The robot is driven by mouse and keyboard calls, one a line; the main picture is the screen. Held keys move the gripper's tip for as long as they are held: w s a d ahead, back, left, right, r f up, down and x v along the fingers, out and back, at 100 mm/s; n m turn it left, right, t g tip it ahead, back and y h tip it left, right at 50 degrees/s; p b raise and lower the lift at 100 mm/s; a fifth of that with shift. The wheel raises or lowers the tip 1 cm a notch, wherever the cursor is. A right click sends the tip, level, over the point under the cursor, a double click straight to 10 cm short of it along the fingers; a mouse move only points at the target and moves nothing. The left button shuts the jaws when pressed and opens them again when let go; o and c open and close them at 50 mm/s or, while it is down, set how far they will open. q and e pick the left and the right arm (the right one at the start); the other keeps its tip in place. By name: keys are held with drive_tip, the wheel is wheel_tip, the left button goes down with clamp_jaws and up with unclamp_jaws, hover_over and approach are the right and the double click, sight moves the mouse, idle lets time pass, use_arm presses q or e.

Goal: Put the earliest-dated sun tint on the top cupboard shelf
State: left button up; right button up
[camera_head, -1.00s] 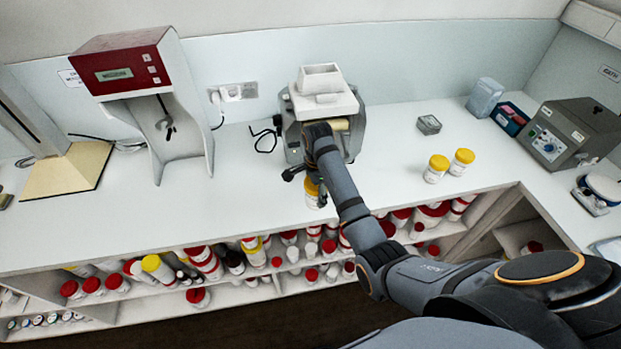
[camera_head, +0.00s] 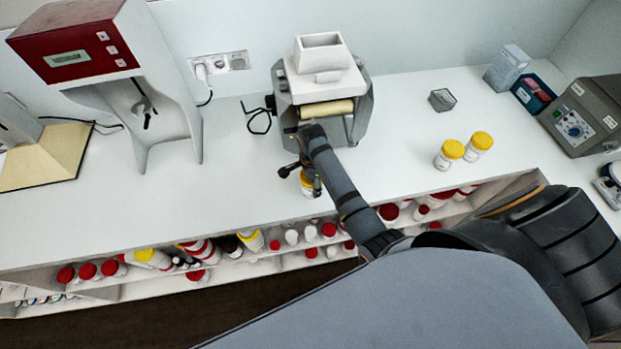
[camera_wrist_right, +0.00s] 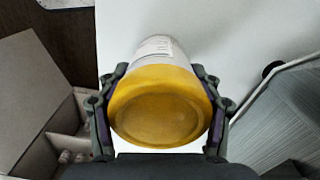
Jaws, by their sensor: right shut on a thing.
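My right gripper (camera_head: 308,182) is shut on a white jar with a yellow lid (camera_head: 306,184), near the front edge of the counter. In the right wrist view the jar's yellow lid (camera_wrist_right: 160,108) sits between the two fingers (camera_wrist_right: 160,112), with part of a printed label showing behind it; its date cannot be read. Two more yellow-lidded white jars, one (camera_head: 448,155) and another (camera_head: 478,146), stand close together on the counter to the right. Their labels are too small to read. No cupboard top shelf can be made out. My left gripper is not in view.
A three-roll mill (camera_head: 360,100) stands behind my right gripper, and a red-topped machine (camera_head: 75,58) stands to the left. A small grey box (camera_head: 442,100) lies at the back. Shelves under the counter (camera_head: 110,308) hold several red-, white- and yellow-lidded containers.

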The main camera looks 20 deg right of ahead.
drive_tip(key=shift+s+a+r, duration=0.1)
drive_tip(key=shift+s+a, duration=0.1)
drive_tip(key=o, duration=1.7)
drive_tip(key=shift+a, duration=0.1)
drive_tip(key=shift+c, duration=0.2)
drive_tip(key=shift+o, duration=0.5)
drive_tip(key=shift+w+f, duration=0.15)
drive_tip(key=shift+f, duration=0.05)
drive_tip(key=shift+r, duration=0.25)
wheel_tip(320, 180, up, 9)
drive_tip(key=b, duration=0.3)
drive_tip(key=shift+f, duration=0.15)
wheel_tip(320, 180, up, 3)
drive_tip(key=shift+f+p, duration=0.2)
drive_tip(key=shift+p, duration=0.7)
drive_tip(key=shift+r+p, duration=0.45)
drive_tip(key=shift+p, duration=0.1)
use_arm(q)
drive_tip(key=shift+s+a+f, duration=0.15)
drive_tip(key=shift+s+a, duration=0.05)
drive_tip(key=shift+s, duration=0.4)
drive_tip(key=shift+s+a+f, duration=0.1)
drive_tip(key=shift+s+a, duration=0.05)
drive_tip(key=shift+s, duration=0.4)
use_arm(e)
drive_tip(key=shift+f, duration=0.1)
